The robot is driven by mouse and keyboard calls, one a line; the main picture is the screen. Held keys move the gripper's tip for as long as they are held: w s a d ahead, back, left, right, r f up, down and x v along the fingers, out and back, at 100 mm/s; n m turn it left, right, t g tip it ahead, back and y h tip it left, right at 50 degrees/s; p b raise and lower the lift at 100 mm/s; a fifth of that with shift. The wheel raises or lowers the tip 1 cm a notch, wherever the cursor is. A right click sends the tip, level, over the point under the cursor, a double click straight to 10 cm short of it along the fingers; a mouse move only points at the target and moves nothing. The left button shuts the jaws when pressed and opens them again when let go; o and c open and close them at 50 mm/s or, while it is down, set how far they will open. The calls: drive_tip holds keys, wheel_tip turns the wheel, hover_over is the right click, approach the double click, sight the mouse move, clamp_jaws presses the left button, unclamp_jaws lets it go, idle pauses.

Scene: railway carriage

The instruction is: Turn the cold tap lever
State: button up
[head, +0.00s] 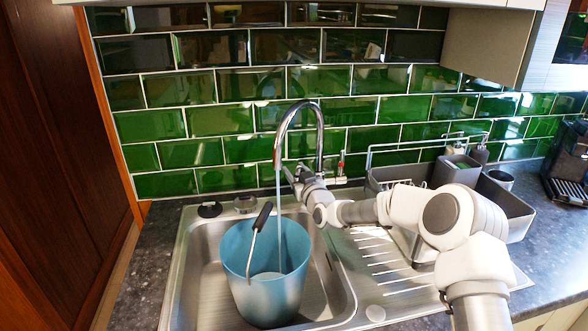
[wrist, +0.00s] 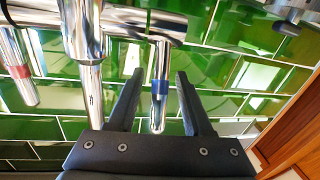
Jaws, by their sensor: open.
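The cold tap lever, a chrome rod with a blue band (wrist: 160,88), hangs between my two fingers in the wrist view. In the head view my gripper hides it. My gripper (wrist: 159,74) is open, with a black finger on each side of the lever; I cannot tell whether either touches it. In the head view my gripper (head: 294,176) is at the base of the tall chrome tap (head: 319,135). A thin pale stream runs from the spout down into a blue bucket (head: 245,255) in the sink.
A red-banded lever (wrist: 20,72) is on the tap's other side; it also shows in the head view (head: 341,162). The bucket's black handle grip (head: 263,216) stands up near the stream. A grey dish rack (head: 515,208) is at right. Green tiles (head: 220,122) back the sink.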

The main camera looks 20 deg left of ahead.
drive_tip(key=shift+w+a, duration=0.4)
drive_tip(key=shift+w, duration=0.1)
clamp_jaws()
idle(1.3)
